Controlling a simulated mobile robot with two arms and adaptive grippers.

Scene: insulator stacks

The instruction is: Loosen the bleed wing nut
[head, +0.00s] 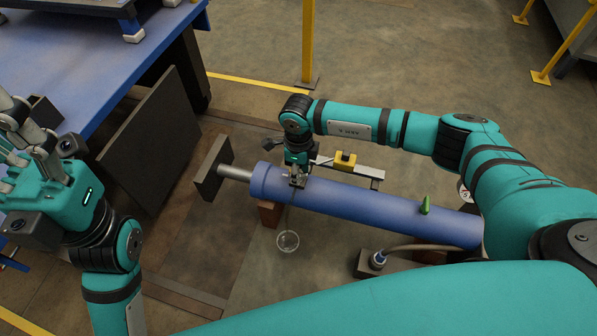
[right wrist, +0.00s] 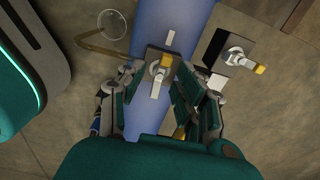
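A long blue cylinder (head: 360,212) lies across the floor with its rod to the left. It also shows in the right wrist view (right wrist: 165,25). A small grey block (right wrist: 160,58) sits on it, carrying a pale metal fitting with a yellowish part (right wrist: 158,73), which looks like the bleed wing nut; its exact shape is too small to tell. My right gripper (head: 297,178) points down over this spot. In the right wrist view its fingers (right wrist: 161,80) stand apart on either side of the fitting. My left gripper (head: 18,145) is at the left edge, empty, its fingers apparently spread.
A clear round dish (head: 288,241) is on the floor beside the cylinder. A bar with a yellow block (head: 345,160) lies behind it. A hose fitting (head: 377,260) is in front. A blue table (head: 75,70) is at upper left.

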